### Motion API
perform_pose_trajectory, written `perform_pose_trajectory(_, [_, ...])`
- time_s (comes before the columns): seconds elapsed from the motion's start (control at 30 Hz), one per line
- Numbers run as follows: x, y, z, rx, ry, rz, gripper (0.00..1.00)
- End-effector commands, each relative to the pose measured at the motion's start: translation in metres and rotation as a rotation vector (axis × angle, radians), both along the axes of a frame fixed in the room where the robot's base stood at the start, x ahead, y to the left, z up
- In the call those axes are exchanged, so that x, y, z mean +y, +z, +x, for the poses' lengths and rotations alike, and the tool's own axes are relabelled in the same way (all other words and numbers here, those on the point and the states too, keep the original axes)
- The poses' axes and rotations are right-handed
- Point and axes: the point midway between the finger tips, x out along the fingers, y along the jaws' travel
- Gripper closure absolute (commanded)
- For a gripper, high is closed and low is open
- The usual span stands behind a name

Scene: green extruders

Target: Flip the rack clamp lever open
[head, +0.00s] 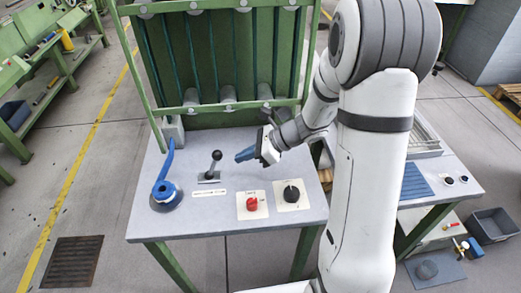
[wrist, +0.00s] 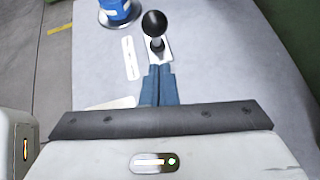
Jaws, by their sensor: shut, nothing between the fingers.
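A short lever with a black ball knob (head: 216,155) stands up from a small metal plate on the grey bench top. It also shows in the wrist view (wrist: 154,24), just beyond my fingertips. To its left a long blue handle (head: 166,163) rises from a round blue hub on a grey disc; only the blue hub (wrist: 116,10) shows in the wrist view. I cannot read which of the two is the rack clamp lever. My gripper (head: 238,157) has blue fingers, is shut and empty, and points left at the black-knobbed lever with a small gap.
A red knob (head: 252,204) and a black knob (head: 291,192) sit on pale plates at the bench front. A white label strip (head: 209,193) lies before the levers. A green rack frame (head: 188,107) with rods stands behind. The bench top (head: 185,223) is otherwise mostly clear.

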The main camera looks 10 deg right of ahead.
Motion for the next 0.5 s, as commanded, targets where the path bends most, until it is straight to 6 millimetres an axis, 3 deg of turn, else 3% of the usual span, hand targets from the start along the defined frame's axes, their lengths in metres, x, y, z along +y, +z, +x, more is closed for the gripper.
perform_pose_trajectory(0.2, [0.024, 0.007, 0.006, -0.003, 0.002, 0.0, 1.0])
perform_pose_trajectory(0.5, [0.027, 0.007, 0.007, -0.002, -0.001, 0.0, 1.0])
